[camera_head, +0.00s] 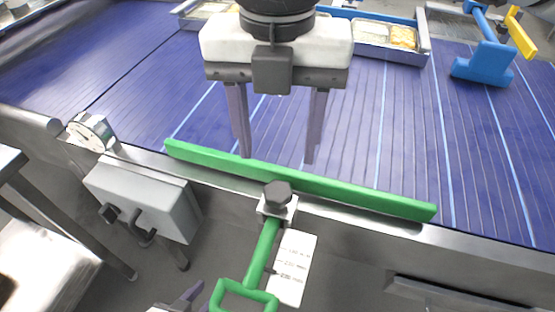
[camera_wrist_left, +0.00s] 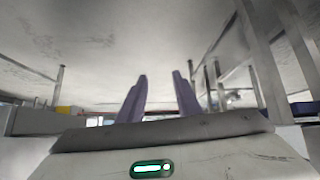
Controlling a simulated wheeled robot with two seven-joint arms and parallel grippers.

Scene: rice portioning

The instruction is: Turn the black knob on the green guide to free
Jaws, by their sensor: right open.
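The black knob (camera_head: 278,194) sits on a metal block at the conveyor's front edge, on top of the green guide's rod. The green guide has a long bar (camera_head: 330,190) lying along the belt edge and a handle (camera_head: 245,295) at the front. Which setting the knob is at cannot be read. My right gripper (camera_head: 277,159) hangs above the bar, behind the knob, with its two fingers apart and empty. My left gripper (camera_head: 195,293) shows partly at the bottom edge, left of the handle. In the left wrist view its fingers (camera_wrist_left: 160,76) are apart with nothing between them.
A white scale plate (camera_head: 295,268) with mm marks lies right of the rod. The blue belt (camera_head: 400,140) is clear nearby; trays (camera_head: 388,37) of food sit farther back.

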